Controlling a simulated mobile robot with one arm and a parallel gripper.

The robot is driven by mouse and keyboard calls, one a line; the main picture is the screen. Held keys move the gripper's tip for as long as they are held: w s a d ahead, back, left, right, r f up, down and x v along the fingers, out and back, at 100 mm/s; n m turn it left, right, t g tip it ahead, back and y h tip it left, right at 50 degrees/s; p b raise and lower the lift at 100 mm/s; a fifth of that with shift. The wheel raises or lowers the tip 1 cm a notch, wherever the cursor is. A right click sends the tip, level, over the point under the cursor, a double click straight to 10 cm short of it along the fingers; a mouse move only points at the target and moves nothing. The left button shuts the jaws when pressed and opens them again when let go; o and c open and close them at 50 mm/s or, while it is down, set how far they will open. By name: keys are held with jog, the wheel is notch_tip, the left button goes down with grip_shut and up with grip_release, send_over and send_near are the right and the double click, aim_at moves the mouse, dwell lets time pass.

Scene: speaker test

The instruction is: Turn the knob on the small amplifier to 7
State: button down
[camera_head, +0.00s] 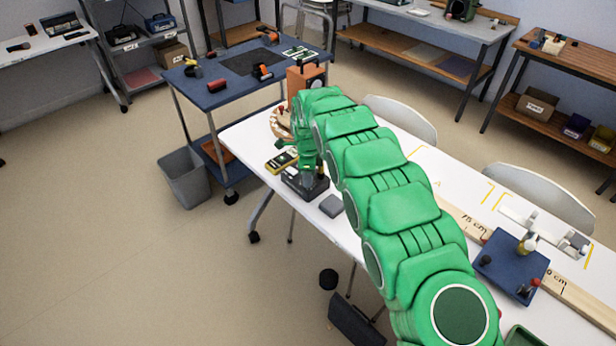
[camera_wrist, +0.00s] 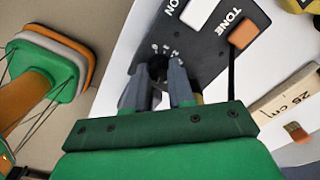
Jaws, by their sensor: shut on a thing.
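The small amplifier is a dark box (camera_head: 296,187) on the white table, mostly under my gripper in the head view. In the wrist view its dark panel (camera_wrist: 215,62) carries white lettering reading TONE and ON, a white switch (camera_wrist: 199,13) and an orange block (camera_wrist: 243,33). My gripper (camera_wrist: 158,84) is shut on the knob, with one grey finger on each side. The knob's pointer cannot be made out.
A yellow-edged meter (camera_head: 281,161) lies close behind the amplifier and a small grey box (camera_head: 331,206) close in front. An orange case (camera_head: 305,77) stands at the far end of the table.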

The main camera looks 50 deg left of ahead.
jog(key=c, duration=1)
grip_release()
jog(key=shift+o, duration=0.2)
jog(key=shift+r, duration=0.1)
jog(key=shift+r, duration=3.8)
jog(key=shift+w, duration=0.1)
